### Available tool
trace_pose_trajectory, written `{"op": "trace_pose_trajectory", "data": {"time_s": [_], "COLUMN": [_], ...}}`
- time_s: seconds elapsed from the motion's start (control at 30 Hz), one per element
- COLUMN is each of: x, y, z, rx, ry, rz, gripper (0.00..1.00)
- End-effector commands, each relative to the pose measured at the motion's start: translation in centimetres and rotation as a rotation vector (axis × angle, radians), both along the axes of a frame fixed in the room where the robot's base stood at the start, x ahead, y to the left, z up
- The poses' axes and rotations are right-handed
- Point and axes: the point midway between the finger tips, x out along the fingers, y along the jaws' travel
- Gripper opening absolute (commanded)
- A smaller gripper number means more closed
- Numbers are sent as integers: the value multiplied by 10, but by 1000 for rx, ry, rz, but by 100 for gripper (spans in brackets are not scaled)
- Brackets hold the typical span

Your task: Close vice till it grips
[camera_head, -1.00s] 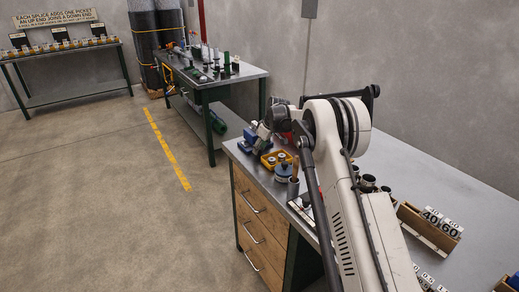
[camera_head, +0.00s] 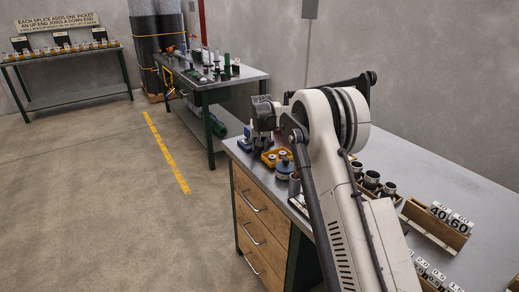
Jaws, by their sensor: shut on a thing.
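The blue vice (camera_head: 244,145) sits at the far left corner of the near grey workbench, mostly hidden behind my arm's end. My gripper (camera_head: 262,143) is dark and small in this view and points down at the vice. It is shut on what seems to be a part of the vice, likely its handle; the fingertips and the held part are too small and covered to make out. The gap between the vice jaws cannot be seen.
A yellow tray (camera_head: 270,158) and a blue round pot (camera_head: 284,170) stand close in front of the vice. Dark cups (camera_head: 371,179) and a wooden rack with number cards (camera_head: 436,225) lie right of my arm. Another bench (camera_head: 240,74) stands behind.

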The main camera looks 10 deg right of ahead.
Motion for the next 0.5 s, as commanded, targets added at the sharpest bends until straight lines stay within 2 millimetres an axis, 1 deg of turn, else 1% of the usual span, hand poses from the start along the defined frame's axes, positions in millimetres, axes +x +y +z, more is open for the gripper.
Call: {"op": "trace_pose_trajectory", "data": {"time_s": [0.5], "x": [1], "y": [2], "z": [0], "rx": [0], "ry": [1], "rz": [-489], "gripper": [2]}}
